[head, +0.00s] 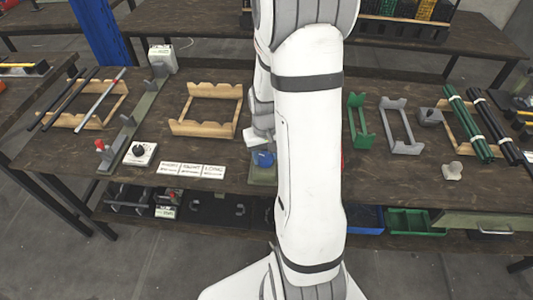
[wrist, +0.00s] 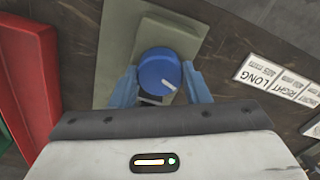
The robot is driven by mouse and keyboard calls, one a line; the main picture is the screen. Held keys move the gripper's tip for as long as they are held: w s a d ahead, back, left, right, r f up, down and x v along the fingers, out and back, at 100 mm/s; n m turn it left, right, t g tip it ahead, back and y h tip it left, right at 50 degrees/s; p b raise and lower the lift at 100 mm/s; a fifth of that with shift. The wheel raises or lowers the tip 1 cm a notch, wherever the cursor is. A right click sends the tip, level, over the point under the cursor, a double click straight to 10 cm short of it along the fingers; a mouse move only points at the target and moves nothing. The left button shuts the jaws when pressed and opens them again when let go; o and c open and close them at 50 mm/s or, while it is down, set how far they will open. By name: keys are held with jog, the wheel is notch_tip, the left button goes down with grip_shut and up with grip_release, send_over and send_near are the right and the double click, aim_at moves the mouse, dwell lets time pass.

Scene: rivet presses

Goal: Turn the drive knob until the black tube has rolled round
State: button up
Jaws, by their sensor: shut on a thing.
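The blue drive knob (head: 264,159) stands on a grey-green base left of my arm in the head view. In the wrist view the blue knob (wrist: 160,73) has a white pointer line aimed to the lower right. The two blue fingers of my gripper (wrist: 159,84) are shut on it, one on each side. Black tubes lie on a wooden rack at the far left (head: 53,103) and at the far right (head: 496,127). No black tube shows beside the knob; my arm hides part of the bench there.
Three white labels (head: 192,170) lie left of the knob. A white box with a black dial (head: 140,153) stands farther left. An empty wooden rack (head: 207,110) is behind them. Green (head: 358,121) and grey (head: 399,126) racks stand right of my arm.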

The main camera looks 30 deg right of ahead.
aim_at(266, 157)
jog(key=o, duration=1)
jog(key=shift+s, duration=0.15)
jog(key=shift+r, duration=0.2)
notch_tip(266, 157, up, 7)
jog(key=shift+r, duration=0.2)
